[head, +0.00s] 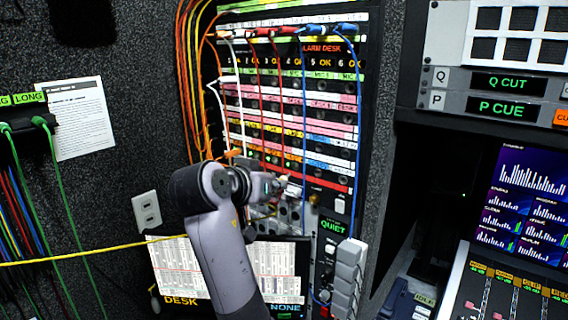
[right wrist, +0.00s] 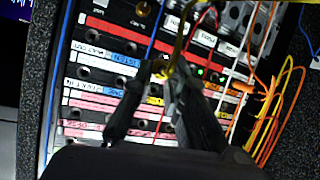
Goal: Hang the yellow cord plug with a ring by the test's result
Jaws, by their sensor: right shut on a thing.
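The yellow cord (head: 90,256) comes in from the left edge in the head view and passes behind my right arm. It also shows in the right wrist view (right wrist: 182,42), running up from between my fingertips. My right gripper (right wrist: 163,78) is shut on the yellow cord plug (right wrist: 161,68), close in front of the patch panel. In the head view the right gripper (head: 280,184) is at the panel's lower rows, and the plug is too small to make out. A display on the panel (head: 320,49) reads ALARM DESK. My left gripper is out of view.
Orange cords (head: 190,80) hang down the panel's left side. Red, white and blue cords cross its face. Green cords (head: 55,150) hang under a LONG label at left. Printed sheets (head: 280,268) sit below, labelled DESK and NONE. Grey blocks (head: 347,275) stand at lower right.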

